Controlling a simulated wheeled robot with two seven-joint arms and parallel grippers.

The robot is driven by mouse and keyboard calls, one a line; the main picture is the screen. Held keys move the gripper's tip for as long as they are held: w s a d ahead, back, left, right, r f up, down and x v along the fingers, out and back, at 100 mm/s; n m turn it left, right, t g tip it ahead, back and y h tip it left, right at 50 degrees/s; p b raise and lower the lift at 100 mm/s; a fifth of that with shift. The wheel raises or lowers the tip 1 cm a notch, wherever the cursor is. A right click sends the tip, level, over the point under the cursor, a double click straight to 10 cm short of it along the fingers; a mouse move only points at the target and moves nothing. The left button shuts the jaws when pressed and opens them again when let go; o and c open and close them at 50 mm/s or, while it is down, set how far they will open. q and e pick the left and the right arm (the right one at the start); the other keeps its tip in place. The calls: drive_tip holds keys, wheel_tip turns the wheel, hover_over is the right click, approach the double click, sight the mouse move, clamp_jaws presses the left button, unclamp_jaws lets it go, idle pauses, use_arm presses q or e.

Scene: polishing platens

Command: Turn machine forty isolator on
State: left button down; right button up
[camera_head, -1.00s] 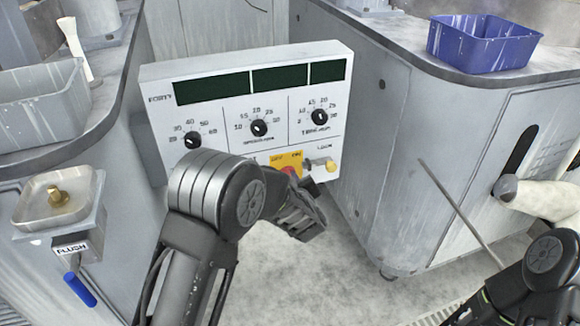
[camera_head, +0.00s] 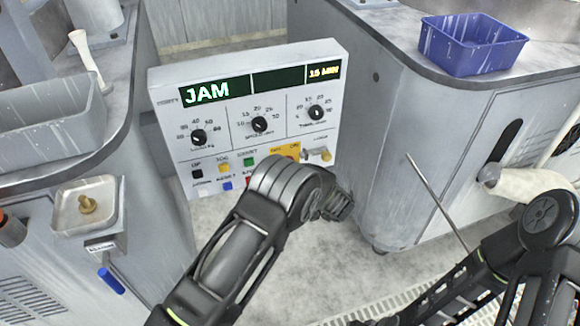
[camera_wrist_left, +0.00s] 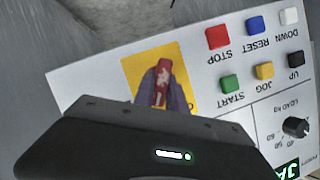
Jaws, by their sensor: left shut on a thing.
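The machine forty panel (camera_head: 172,115) is a white box with a lit green display reading JAM and 15 MIN. Its isolator is a yellow plate (camera_head: 285,151) marked OFF and ON, low on the right of the panel. In the left wrist view the yellow plate (camera_wrist_left: 133,68) carries a red handle (camera_wrist_left: 162,82). My left gripper (camera_wrist_left: 160,95) is shut on this handle, one finger on each side. In the head view my left wrist hides the handle and fingertips. My right arm shows at the lower right, but its gripper is out of view.
Coloured buttons (camera_head: 224,167) and three black dials (camera_head: 259,124) are close to the isolator. A padlock-like brass fitting (camera_head: 326,155) is right of it. Grey cabinets (camera_head: 370,150) flank the panel. A blue tub (camera_head: 470,55) stands on the right counter. A thin rod (camera_head: 432,187) leans at right.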

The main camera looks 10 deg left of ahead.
use_arm(q)
drive_tip(key=shift+f+m+y+b, duration=0.1)
drive_tip(key=shift+m+y+b, duration=0.3)
drive_tip(key=shift+m+y, duration=0.45)
drive_tip(key=shift+m, duration=0.25)
drive_tip(key=c, duration=1.4)
unclamp_jaws()
drive_tip(key=shift+o, duration=0.2)
drive_tip(key=shift+d, duration=0.1)
drive_tip(key=v, duration=0.7)
drive_tip(key=shift+s+d+r, duration=0.2)
drive_tip(key=shift+d+r, duration=0.05)
